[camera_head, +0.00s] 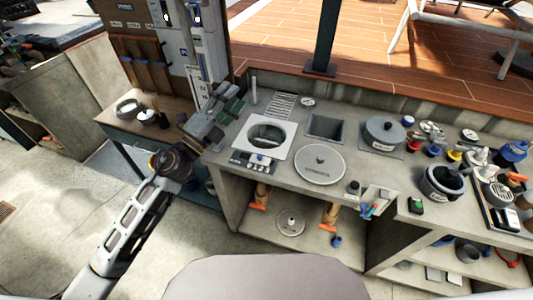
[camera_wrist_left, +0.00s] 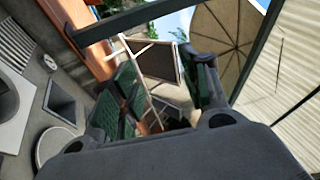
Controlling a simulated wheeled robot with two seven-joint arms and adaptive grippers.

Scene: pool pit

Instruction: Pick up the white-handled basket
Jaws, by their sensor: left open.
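I cannot single out a white-handled basket with certainty. A dark round container with a pale rim (camera_head: 443,181) stands on the right part of the counter; a handle is too small to make out. A white square plate with a round opening (camera_head: 265,136) lies at the counter's left, its inside partly in shadow. My left gripper (camera_head: 230,108) is above the counter's left end, near that plate. In the left wrist view its green-padded fingers (camera_wrist_left: 165,88) are apart, with nothing held between them. My right gripper is not in view.
A round grey lid (camera_head: 320,165) and a square recess (camera_head: 326,125) are in the counter. A pot-like lidded unit (camera_head: 384,133) stands further right. Several small fittings crowd the right end. A side table (camera_head: 125,130) with small round items stands left, by a tall cabinet.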

